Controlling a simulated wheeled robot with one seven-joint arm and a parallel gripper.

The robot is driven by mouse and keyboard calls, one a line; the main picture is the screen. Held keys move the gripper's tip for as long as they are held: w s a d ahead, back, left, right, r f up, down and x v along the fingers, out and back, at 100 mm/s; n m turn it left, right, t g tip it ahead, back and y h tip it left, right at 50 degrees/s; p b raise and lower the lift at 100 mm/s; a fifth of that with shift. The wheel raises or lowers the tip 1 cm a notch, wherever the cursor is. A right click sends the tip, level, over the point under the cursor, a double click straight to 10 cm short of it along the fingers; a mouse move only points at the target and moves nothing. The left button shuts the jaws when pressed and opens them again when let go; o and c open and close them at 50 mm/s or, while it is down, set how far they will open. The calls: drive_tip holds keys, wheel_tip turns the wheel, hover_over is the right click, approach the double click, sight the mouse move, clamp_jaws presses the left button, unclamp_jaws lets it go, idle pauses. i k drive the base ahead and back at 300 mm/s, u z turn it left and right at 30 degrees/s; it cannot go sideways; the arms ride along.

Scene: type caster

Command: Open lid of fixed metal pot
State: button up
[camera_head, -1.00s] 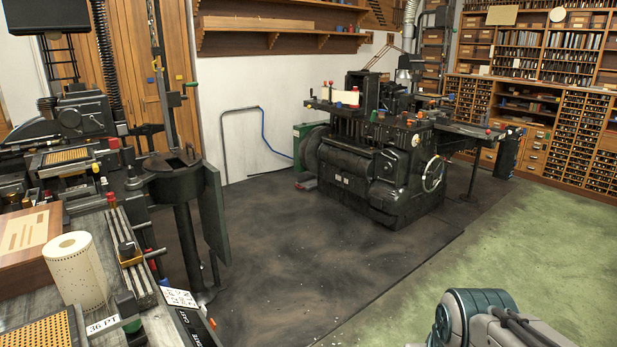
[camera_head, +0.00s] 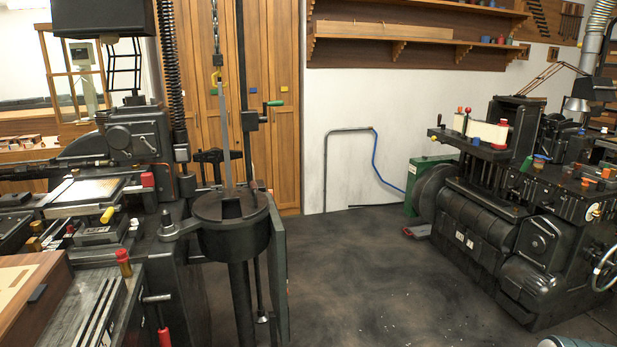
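The fixed metal pot (camera_head: 234,240) is a dark round vessel on a post, left of centre, attached to the side of the casting machine. Its flat round top (camera_head: 208,208) has a dark angular opening, with a dark piece across it. A grey metal bar (camera_head: 224,135) hangs from a yellow hook and chain and reaches down to this opening. I cannot tell whether the lid is shut. A tall flat dark panel (camera_head: 278,265) stands at the pot's right side. My gripper is not in view; only a sliver of my arm shows at the bottom right edge.
The casting machine (camera_head: 135,130) and its bench, with a wooden box (camera_head: 30,290), fill the left. A large black machine (camera_head: 500,215) with a handwheel stands at right. Dark floor (camera_head: 370,290) between them is clear. A bent pipe rail (camera_head: 326,170) stands by the white wall.

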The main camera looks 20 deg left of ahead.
sight(207, 207)
drive_tip(key=u, duration=0.45)
drive_tip(key=i, duration=1.65)
drive_tip(key=u, duration=0.65)
